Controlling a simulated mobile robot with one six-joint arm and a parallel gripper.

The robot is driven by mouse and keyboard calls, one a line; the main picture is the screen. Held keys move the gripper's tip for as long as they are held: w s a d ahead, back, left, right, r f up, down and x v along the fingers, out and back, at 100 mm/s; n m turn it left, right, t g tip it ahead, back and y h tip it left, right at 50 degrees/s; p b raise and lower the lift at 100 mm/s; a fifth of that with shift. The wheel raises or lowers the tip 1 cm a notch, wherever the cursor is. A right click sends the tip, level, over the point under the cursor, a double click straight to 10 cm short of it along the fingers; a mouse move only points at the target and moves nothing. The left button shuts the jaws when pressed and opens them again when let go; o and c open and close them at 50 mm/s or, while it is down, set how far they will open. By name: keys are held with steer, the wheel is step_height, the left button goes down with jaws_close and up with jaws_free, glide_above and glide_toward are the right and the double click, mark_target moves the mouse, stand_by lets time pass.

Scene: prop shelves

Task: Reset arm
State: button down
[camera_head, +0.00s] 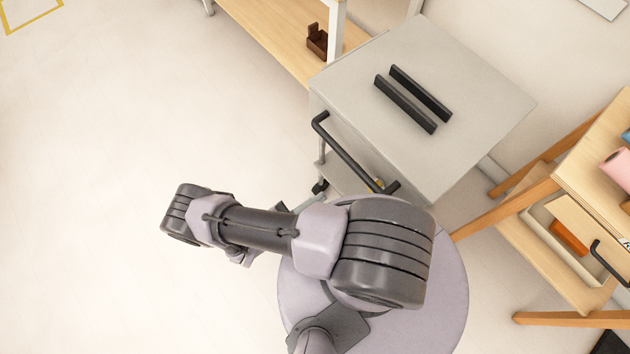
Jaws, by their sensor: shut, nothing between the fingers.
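My arm (255,228) shows in the head view, folded over my round base. Its thick joint sits right of centre, and a dark link runs left to another joint above the pale floor. A small part of the arm shows below that link, but I cannot make out any fingers. My gripper is not visible; the arm may hide it.
A grey cabinet (470,135) with a black bar handle (345,155) stands just beyond my arm. Two black bars (405,104) lie on its top. A wooden rack (550,265) stands right.

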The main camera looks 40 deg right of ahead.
steer(key=shift+a+f, duration=0.1)
steer(key=shift+a, duration=0.2)
